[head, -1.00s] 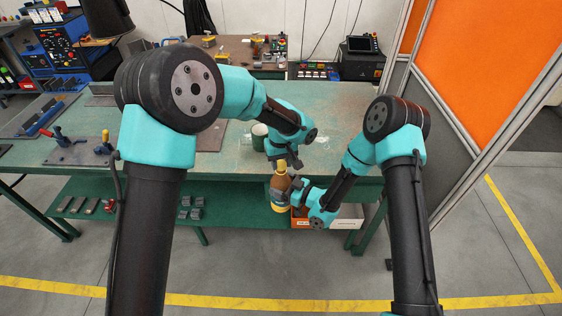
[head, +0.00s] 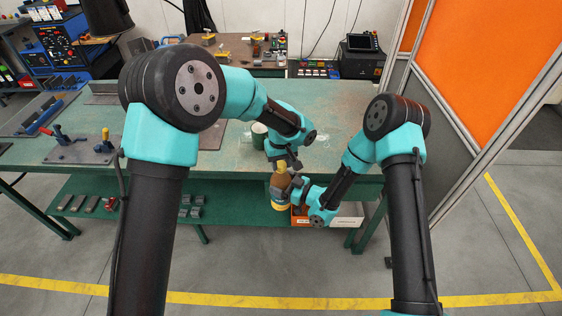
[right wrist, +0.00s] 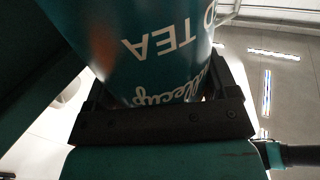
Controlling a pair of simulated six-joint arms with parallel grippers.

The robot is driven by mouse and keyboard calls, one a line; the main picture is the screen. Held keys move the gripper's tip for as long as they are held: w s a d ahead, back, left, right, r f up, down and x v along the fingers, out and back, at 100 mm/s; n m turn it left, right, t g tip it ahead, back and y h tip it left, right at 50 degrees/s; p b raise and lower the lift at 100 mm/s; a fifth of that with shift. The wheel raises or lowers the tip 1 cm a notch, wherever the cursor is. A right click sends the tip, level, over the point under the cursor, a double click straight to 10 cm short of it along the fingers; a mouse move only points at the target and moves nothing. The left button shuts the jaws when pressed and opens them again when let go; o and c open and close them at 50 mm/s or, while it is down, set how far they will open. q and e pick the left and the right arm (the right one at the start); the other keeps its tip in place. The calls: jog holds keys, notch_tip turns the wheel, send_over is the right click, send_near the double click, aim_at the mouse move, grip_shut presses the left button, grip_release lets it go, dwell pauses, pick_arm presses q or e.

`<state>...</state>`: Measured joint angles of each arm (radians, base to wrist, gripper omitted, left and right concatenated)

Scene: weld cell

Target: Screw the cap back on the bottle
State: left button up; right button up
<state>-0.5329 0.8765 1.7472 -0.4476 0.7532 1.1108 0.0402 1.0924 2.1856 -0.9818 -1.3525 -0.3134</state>
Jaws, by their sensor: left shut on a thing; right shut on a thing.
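The bottle (head: 280,188), brown and yellow in the head view, stands roughly upright in the air in front of the bench edge. My right gripper (head: 290,187) is shut on its side. In the right wrist view the bottle (right wrist: 155,45) fills the jaws (right wrist: 160,115), with the letters "TEA" upside down on its label. A yellow cap (head: 281,164) shows at the bottle's top, just under my left gripper (head: 282,158), which is shut on it. The small gap or contact between cap and bottle neck is too small to tell.
A green cup (head: 259,134) stands on the green workbench (head: 340,125) beside my left wrist. Metal blocks (head: 85,204) lie at the shelf's left.

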pick_arm(q)
jog(key=m, duration=0.5)
jog(key=shift+m, duration=0.4)
jog(key=m, duration=1.1)
jog(key=shift+m, duration=0.4)
jog(key=m, duration=1.1)
jog(key=shift+m, duration=0.4)
jog(key=m, duration=1.6)
